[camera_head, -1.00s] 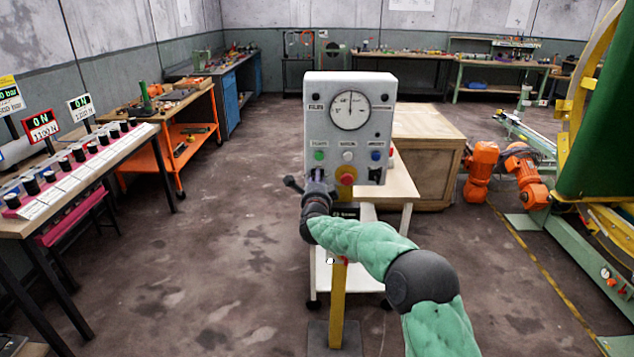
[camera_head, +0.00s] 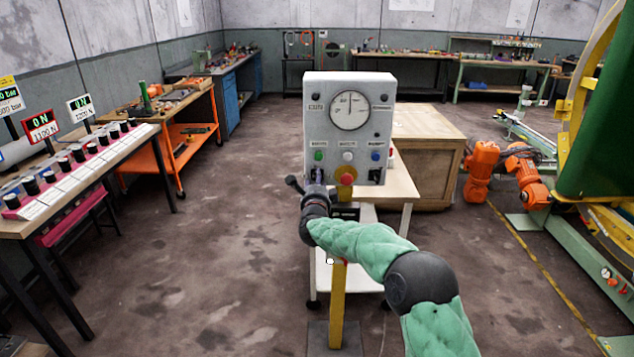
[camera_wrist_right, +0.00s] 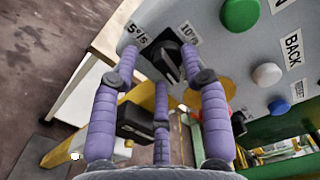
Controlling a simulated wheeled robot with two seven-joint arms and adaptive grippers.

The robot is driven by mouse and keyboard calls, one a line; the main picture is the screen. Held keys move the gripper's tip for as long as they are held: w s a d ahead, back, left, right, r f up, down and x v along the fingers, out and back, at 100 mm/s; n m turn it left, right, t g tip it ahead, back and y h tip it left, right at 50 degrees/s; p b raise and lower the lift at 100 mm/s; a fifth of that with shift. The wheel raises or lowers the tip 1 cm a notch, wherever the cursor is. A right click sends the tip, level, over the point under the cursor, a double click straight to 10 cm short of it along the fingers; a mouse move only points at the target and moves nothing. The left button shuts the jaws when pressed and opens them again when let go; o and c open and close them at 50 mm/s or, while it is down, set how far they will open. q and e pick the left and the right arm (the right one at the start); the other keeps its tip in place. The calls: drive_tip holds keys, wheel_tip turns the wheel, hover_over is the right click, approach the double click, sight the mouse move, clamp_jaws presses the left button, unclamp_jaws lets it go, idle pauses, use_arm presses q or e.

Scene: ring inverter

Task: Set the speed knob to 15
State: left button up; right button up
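The speed knob (camera_wrist_right: 169,62) is a black selector on a grey control box (camera_head: 334,90), between labels reading 5°/s and 10°/s in the right wrist view. I see no 15 label there. My right gripper (camera_wrist_right: 158,52) has purple segmented fingers, spread apart with their tips at either side of the knob; I cannot tell whether they touch it. In the head view the right gripper (camera_head: 317,182) is at the box's lower left corner and largely hides the knob. My left gripper is in neither view.
The box carries a round dial (camera_head: 350,110), a green button (camera_head: 318,155), a white button (camera_head: 347,157), a blue button (camera_head: 376,155) and a red stop button (camera_head: 346,174). A yellow post (camera_head: 338,305) stands below it. A white cart (camera_head: 395,185) stands behind.

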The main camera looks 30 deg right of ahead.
idle(0.3)
drive_tip(key=shift+a, duration=0.1)
drive_tip(key=v, duration=1.2)
idle(0.3)
